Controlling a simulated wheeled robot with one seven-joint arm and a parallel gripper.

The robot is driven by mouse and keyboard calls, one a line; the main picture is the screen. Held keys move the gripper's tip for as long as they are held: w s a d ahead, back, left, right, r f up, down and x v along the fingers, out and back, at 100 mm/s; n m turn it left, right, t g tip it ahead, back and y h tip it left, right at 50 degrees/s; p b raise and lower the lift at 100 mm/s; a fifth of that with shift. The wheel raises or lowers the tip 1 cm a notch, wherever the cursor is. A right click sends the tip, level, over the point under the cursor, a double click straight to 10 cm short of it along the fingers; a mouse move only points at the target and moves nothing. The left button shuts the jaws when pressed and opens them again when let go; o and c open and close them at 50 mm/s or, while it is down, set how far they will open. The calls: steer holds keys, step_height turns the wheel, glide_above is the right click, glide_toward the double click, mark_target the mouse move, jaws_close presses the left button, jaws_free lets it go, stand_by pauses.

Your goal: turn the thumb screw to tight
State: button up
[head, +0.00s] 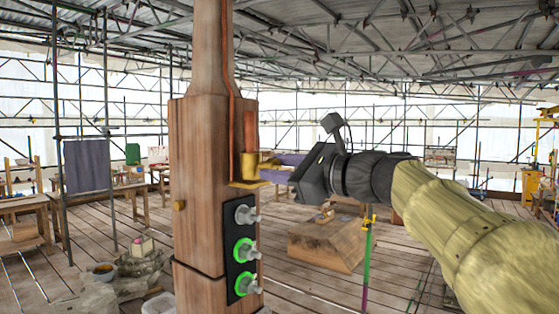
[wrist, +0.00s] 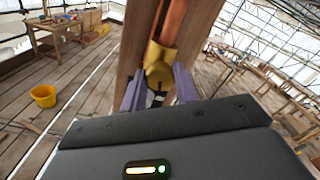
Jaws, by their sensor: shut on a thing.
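A copper strip (head: 250,130) runs down the wooden spire (head: 205,150) into a brass clamp (head: 248,166) on its right side. In the wrist view, the brass thumb screw (wrist: 158,74) faces my camera at the foot of the copper strip, with a dark slot beside it. My gripper (head: 270,162) comes in from the right, its purple fingers at the clamp. In the wrist view, the fingers of my gripper (wrist: 158,84) stand on both sides of the thumb screw and are shut on it. The exact finger contact and how tight the screw is cannot be seen.
Below the clamp, a black panel (head: 242,268) carries three grey knobs, the lower two with green rings. A wooden block (head: 328,243) stands on the plank floor behind my arm. A yellow bucket (wrist: 43,96) stands on open floor at left in the wrist view.

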steer(key=shift+f+m+p, duration=0.1)
steer(key=shift+m+p, duration=0.65)
steer(key=shift+m, duration=0.85)
steer(key=shift+f, duration=0.1)
steer(key=o, duration=1)
steer(key=shift+c, duration=0.2)
steer(key=b+v, duration=0.5)
steer(key=v, duration=1.2)
steer(key=shift+s+d+b, duration=0.1)
steer(key=shift+d+b, duration=0.1)
steer(key=shift+b, duration=0.1)
